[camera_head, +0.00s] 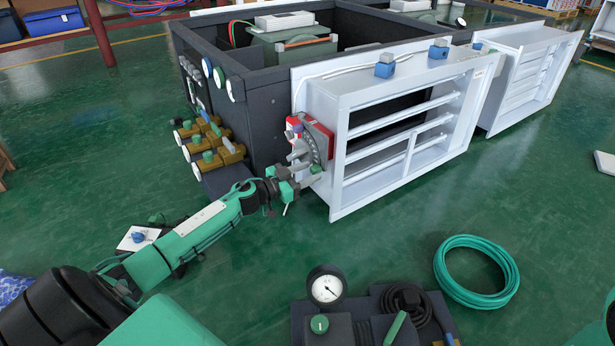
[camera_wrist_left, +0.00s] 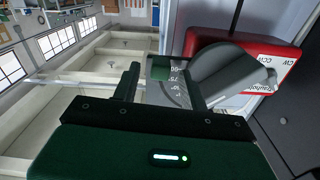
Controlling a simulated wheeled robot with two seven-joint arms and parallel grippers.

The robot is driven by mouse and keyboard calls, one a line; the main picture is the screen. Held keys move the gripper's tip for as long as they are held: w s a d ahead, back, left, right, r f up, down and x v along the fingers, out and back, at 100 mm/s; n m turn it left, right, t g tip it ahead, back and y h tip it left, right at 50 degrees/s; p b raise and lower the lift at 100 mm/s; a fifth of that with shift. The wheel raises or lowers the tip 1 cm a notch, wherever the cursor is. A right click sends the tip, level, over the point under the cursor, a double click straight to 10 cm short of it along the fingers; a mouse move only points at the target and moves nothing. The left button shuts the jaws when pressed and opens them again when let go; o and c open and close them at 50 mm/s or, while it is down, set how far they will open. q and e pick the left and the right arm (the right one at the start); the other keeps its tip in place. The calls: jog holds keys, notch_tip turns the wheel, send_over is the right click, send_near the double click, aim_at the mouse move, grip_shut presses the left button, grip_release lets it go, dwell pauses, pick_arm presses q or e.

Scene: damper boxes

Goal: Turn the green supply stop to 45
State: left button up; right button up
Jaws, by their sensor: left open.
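The red actuator (camera_head: 321,139) with its grey dial plate is mounted on the near side of the white damper frame. It also shows in the wrist view (camera_wrist_left: 258,52), with printed lettering. A grey scale plate (camera_wrist_left: 178,93) with numbers stands before the fingers. A small green block, seemingly the green supply stop (camera_wrist_left: 158,69), sits at the edge of this scale, between the fingertips. My left gripper (camera_head: 304,172) is open around it, at the lower part of the dial; the wrist view (camera_wrist_left: 161,76) shows its two dark fingers. Contact with the block cannot be told.
The white damper frame (camera_head: 341,158) is directly right of the gripper. Brass valves (camera_head: 231,153) with green knobs stand left of it. A gauge (camera_head: 326,286) on a dark case and a coiled green hose (camera_head: 476,272) are in the foreground. The floor between is clear.

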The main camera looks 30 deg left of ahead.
pick_arm(q)
jog(key=shift+w+d, duration=0.1)
jog(key=shift+w, duration=0.15)
grip_shut()
